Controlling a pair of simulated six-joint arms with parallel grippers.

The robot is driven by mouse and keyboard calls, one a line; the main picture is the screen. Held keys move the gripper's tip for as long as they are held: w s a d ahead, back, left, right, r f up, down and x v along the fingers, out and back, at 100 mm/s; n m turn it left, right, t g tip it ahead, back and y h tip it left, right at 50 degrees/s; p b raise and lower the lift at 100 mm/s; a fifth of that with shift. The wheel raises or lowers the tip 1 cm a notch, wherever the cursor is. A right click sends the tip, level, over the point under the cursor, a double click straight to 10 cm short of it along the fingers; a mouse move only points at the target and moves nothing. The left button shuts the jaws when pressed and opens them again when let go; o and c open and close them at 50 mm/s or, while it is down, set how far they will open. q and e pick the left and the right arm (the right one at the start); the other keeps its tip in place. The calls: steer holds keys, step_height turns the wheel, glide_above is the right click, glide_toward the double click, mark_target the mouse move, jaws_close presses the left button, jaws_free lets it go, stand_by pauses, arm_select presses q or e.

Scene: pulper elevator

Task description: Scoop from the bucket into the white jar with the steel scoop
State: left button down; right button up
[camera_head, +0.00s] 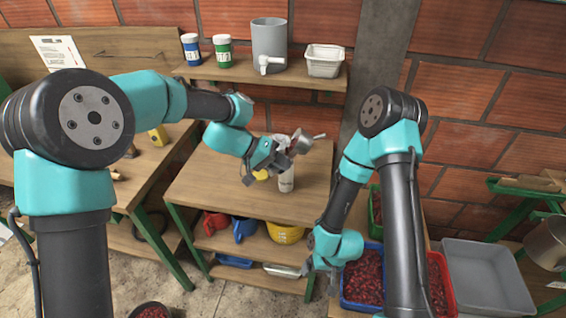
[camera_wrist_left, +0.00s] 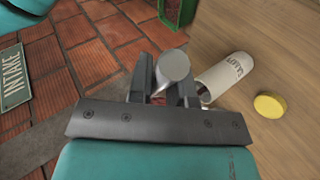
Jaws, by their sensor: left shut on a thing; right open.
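My left gripper (camera_head: 281,158) is shut on the steel scoop (camera_head: 302,142), held above the table beside the white jar (camera_head: 286,182). In the left wrist view, the scoop's round grey cup (camera_wrist_left: 173,67) is between the fingers, left of the labelled jar (camera_wrist_left: 221,79). The jar stands on the wooden table, its top partly hidden in the head view. A yellow lid (camera_wrist_left: 269,104) lies beside it. The scoop's contents cannot be seen. A bucket of red fruit (camera_head: 152,311) is on the floor at the bottom edge. My right gripper (camera_head: 318,266) is open, beside the blue crate.
Blue (camera_head: 350,300) and red (camera_head: 437,285) crates hold red fruit, beside an empty grey tub (camera_head: 485,280). Above, a shelf carries two small jars, a grey tapped container (camera_head: 269,40) and a white tub (camera_head: 324,62).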

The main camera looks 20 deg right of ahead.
arm_select(q)
steer(key=g+h, duration=0.1)
steer(key=h, duration=0.2)
steer(key=a+f+g+h, duration=0.1)
steer(key=h, duration=0.3)
steer(key=a+g+h, duration=0.1)
steer(key=h, duration=0.2)
steer(key=shift+w+a+f+g+h, duration=0.1)
steer(key=shift+w+f+g+h, duration=0.2)
steer(key=shift+w, duration=0.1)
steer(key=shift+n, duration=0.3)
stand_by(0.9)
